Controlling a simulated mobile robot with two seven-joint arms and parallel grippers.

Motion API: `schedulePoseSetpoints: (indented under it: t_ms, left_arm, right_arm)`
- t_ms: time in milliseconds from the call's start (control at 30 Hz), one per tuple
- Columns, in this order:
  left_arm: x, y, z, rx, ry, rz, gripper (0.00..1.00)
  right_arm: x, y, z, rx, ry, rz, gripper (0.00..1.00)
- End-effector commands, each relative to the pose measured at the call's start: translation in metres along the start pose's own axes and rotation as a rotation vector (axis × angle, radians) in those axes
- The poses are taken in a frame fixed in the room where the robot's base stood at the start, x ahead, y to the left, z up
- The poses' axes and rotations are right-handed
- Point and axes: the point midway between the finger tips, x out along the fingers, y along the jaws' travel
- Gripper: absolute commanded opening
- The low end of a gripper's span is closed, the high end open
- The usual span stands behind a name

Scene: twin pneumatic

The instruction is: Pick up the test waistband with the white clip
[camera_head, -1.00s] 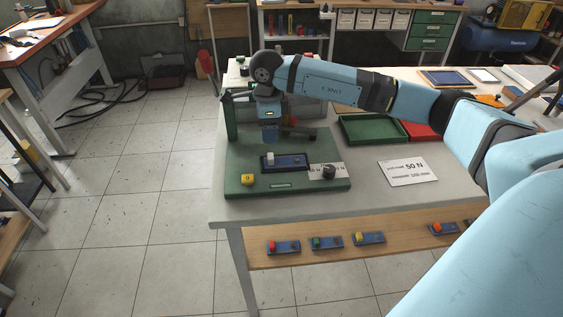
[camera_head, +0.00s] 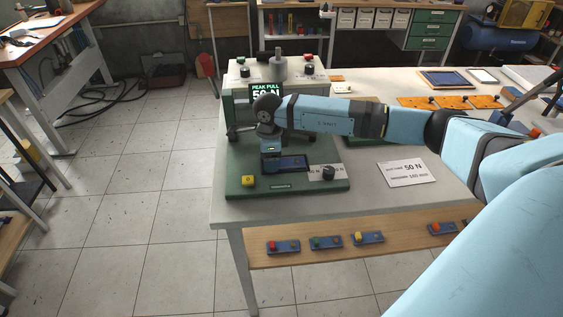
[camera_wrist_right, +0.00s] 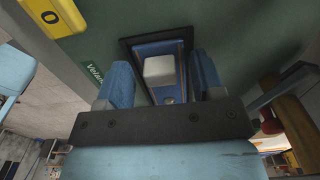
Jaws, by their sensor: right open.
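The test waistband (camera_head: 295,162) is a small blue strip lying in a black-framed recess on the green test stand (camera_head: 240,165). Its white clip (camera_wrist_right: 159,72) shows as a pale block in the right wrist view, and the blue strip (camera_wrist_right: 172,48) runs under it. In the head view my gripper hides the clip. My right gripper (camera_head: 271,163) points down over the left part of the strip. In the right wrist view its open blue fingers (camera_wrist_right: 165,82) stand on either side of the clip with gaps. Whether they reach the clip's height is unclear. My left gripper is out of view.
Behind stands a grey unit with a green display (camera_head: 264,91). A card reading 50 N (camera_head: 407,172) lies to the right. Several similar strips lie on the lower shelf (camera_head: 400,249).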

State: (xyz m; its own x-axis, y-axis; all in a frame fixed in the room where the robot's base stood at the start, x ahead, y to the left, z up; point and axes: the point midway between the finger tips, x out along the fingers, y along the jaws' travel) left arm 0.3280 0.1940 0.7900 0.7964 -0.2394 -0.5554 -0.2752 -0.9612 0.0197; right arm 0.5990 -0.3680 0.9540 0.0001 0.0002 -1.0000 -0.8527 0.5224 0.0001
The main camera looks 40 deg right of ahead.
Motion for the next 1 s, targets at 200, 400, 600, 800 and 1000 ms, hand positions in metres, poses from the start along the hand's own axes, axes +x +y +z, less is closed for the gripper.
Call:
schedulePoseSetpoints:
  t_ms: [200,400,600,800,1000]
  left_arm:
    - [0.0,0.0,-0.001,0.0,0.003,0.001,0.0]
    - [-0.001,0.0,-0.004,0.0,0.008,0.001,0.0]
    - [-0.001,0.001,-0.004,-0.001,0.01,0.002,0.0]
    - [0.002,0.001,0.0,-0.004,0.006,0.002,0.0]
    - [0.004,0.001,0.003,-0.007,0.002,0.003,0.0]
  right_arm:
    - [0.0,0.0,0.0,0.0,0.0,0.0,0.16]
    - [0.0,0.0,0.0,0.0,0.0,0.0,0.08]
    - [-0.009,0.0,0.0,0.0,-0.002,-0.001,0.08]
    - [-0.046,-0.001,0.0,0.0,-0.002,-0.004,0.08]
    - [-0.083,-0.001,0.0,0.001,-0.001,-0.003,0.08]
